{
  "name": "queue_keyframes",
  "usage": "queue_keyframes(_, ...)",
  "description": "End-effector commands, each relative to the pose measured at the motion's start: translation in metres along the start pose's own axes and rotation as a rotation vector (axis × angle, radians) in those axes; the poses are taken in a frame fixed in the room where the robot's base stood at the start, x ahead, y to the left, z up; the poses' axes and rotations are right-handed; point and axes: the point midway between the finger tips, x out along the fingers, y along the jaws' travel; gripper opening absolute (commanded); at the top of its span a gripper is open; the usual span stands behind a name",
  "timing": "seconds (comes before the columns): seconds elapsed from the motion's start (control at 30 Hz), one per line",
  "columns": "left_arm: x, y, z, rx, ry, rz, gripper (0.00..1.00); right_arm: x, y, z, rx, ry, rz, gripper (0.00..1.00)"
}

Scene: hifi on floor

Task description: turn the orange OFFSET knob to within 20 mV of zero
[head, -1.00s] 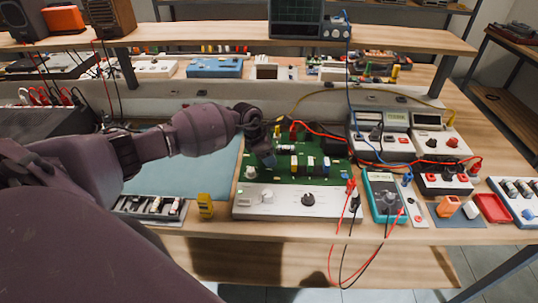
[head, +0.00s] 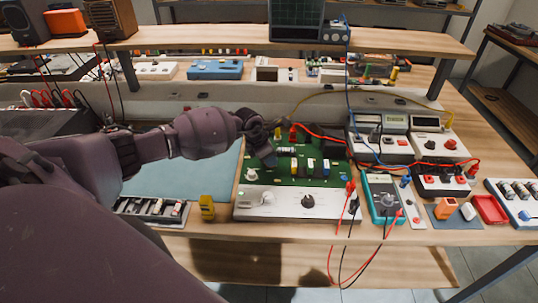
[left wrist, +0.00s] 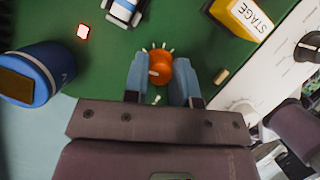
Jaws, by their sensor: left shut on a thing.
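The orange OFFSET knob (left wrist: 160,72) sits on a green circuit board, ringed by pale tick marks, in the left wrist view. Its pointer mark faces left there. My left gripper (left wrist: 160,78) is shut on it, one grey-blue finger on each side. In the head view, my left gripper (head: 268,158) reaches down to the left part of the green board (head: 312,176) and hides the knob. A bench meter (head: 394,122) with a pale display stands right of the board; its reading is too small to tell. My right gripper is not clearly in view.
A white panel (head: 275,205) with a dark knob (head: 307,201) lies along the board's front. A teal handheld meter (head: 383,203) and loose red and black leads are to the right. A blue capacitor (left wrist: 42,75) and a yellow STAGE block (left wrist: 248,14) stand near the fingers.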

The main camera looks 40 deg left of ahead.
Motion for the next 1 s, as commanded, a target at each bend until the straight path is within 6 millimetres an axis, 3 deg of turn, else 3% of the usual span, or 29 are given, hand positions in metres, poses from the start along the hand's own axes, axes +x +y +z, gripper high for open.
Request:
queue_keyframes(0.3,-0.001,0.0,0.0,-0.133,0.0,0.055,0.01,-0.004,0.001,-0.019,-0.002,0.016,-0.001,0.58)
queue_keyframes(0.63,0.0,0.0,0.0,-0.139,-0.001,0.057,0.01,-0.001,0.001,-0.023,-0.003,0.024,-0.002,0.58)
queue_keyframes(0.67,0.0,0.0,0.0,-0.139,-0.001,0.057,0.28,-0.001,0.001,-0.023,-0.003,0.024,-0.002,0.58)
queue_keyframes(0.8,0.0,0.0,0.0,-0.139,-0.001,0.057,0.49,-0.002,0.001,-0.021,-0.002,0.021,-0.002,0.58)
queue_keyframes(1.0,0.0,0.0,0.0,-0.139,-0.001,0.057,0.51,-0.005,0.001,-0.016,-0.001,0.011,0.0,0.58)
